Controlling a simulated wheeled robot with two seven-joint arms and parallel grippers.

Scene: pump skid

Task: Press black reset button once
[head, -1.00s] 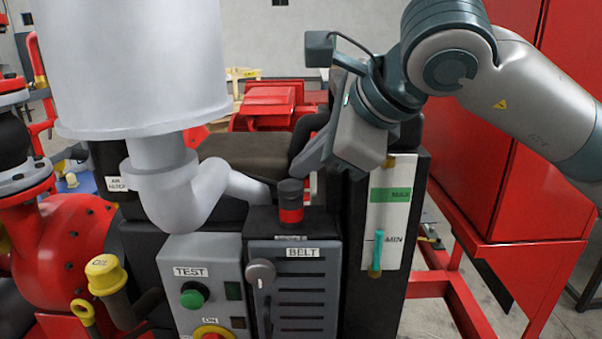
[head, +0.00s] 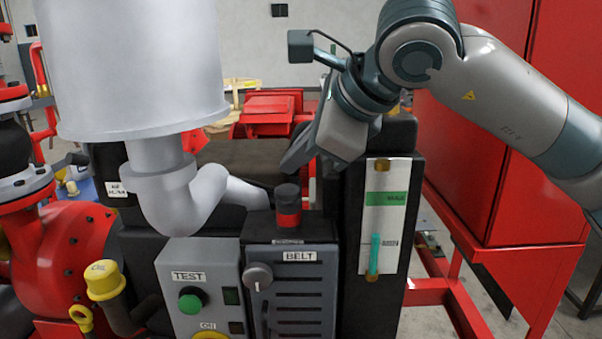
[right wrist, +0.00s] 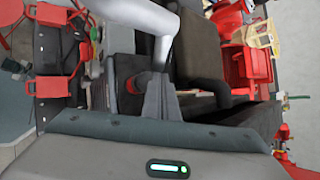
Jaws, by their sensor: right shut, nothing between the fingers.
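A black cylindrical button (head: 287,193) with a red band stands upright on top of the dark BELT box (head: 317,257); the small label at its base is too blurred to read. My right gripper (head: 288,163) comes in from the upper right, tilted down to the left. It is shut and empty, and its tips look just above and behind the button, apart from it in the head view. In the right wrist view the red-banded button (right wrist: 138,84) shows beside the shut fingertips (right wrist: 162,82); the exact gap cannot be told. My left gripper is not in view.
A big grey canister (head: 130,70) with a curved pipe (head: 190,205) stands left of the button. A TEST panel with a green button (head: 191,300) is at lower left. A MAX level gauge (head: 388,215) is at right, and a red cabinet (head: 500,130) stands beyond.

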